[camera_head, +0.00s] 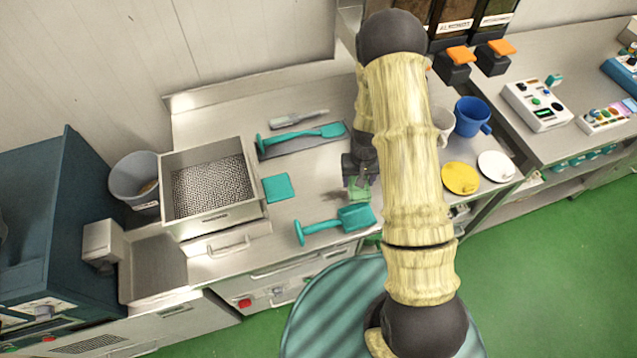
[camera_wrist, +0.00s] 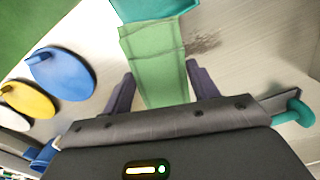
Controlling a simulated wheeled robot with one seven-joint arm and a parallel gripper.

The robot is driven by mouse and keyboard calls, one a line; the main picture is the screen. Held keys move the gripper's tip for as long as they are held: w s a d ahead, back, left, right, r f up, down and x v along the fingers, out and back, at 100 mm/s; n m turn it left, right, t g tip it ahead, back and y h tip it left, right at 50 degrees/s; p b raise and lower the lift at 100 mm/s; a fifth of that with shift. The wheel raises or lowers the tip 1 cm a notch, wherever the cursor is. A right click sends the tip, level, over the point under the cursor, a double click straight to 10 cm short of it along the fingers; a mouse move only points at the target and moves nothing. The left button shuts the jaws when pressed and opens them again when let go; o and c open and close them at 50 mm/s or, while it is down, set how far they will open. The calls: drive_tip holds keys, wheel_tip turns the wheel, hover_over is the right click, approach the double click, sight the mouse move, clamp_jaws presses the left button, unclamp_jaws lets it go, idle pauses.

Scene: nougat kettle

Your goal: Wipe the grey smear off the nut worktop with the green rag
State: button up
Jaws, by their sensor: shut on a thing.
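My gripper (camera_head: 360,180) is shut on the green rag (camera_head: 359,194), low over the steel nut worktop (camera_head: 310,170). In the wrist view the pale green rag (camera_wrist: 155,62) hangs between my gripper's two dark fingers (camera_wrist: 160,88) and extends forward of them. The grey smear (camera_wrist: 206,43) is a streaky dark patch on the worktop just right of the rag in that view. In the head view it shows faintly left of the rag. I cannot tell whether the rag touches the worktop.
A teal scoop (camera_head: 355,217) lies close in front of the rag. A teal square (camera_head: 278,187) and a perforated tray (camera_head: 212,215) are left. Another teal tool (camera_head: 300,138) lies behind. Yellow (camera_head: 460,178) and white discs (camera_head: 495,166) are right; a blue disc (camera_wrist: 60,73) shows in the wrist view.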

drive_tip(key=a+n+b, duration=0.4)
drive_tip(key=a+n, duration=0.6)
drive_tip(key=n, duration=1.2)
drive_tip(key=shift+s+a+r+n, duration=0.2)
drive_tip(key=shift+s+n, duration=0.1)
drive_tip(key=shift+s, duration=0.05)
drive_tip(key=shift+f, duration=0.1)
